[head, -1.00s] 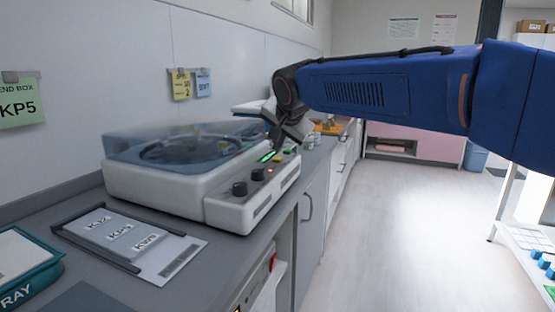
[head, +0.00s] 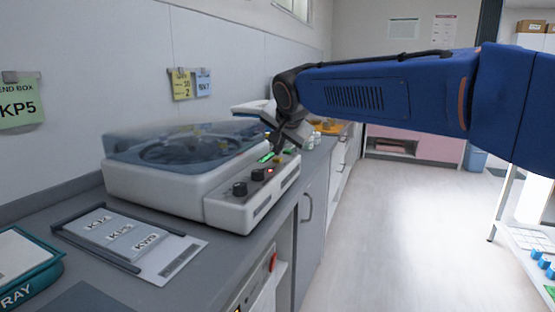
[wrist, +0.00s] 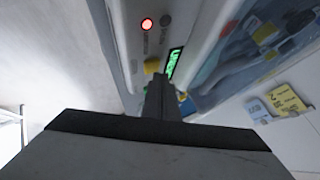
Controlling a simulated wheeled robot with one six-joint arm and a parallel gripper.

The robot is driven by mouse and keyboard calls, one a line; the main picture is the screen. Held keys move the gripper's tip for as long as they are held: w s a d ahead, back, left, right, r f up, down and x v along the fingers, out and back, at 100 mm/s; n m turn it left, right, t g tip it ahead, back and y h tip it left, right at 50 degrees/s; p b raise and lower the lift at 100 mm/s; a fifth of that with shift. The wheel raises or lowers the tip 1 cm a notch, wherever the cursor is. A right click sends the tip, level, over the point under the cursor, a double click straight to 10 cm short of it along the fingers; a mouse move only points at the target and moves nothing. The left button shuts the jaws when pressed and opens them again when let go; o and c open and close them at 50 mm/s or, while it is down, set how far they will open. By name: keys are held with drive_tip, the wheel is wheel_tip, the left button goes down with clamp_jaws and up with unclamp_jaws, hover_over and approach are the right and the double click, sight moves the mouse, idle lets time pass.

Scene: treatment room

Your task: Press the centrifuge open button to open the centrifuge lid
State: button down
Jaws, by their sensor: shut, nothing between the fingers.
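The centrifuge (head: 160,190) is a white box on the counter, with a see-through bluish lid (head: 185,148) that is down. Its front panel (head: 250,205) has dark knobs, a red light, a lit green display (head: 265,157) and a yellow button (head: 277,160). The wrist view also shows the display (wrist: 174,62) and the yellow button (wrist: 152,66). My gripper (head: 273,148) is shut and empty, pointing down over the far end of the panel. In the wrist view its fingertips (wrist: 161,80) are beside the yellow button; I cannot tell whether they touch anything. The fingers hide part of the panel there.
A board with labelled cards (head: 125,240) and a teal box (head: 30,265) lie on the near counter. Small white bottles (head: 314,138) stand beyond the centrifuge. Notes hang on the left wall. The floor (head: 400,230) to the right is clear up to a white rack (head: 525,240).

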sight(278, 159)
drive_tip(key=shift+f, duration=0.5)
idle(0.8)
drive_tip(key=shift+r, duration=0.9)
drive_tip(key=shift+r, duration=2.55)
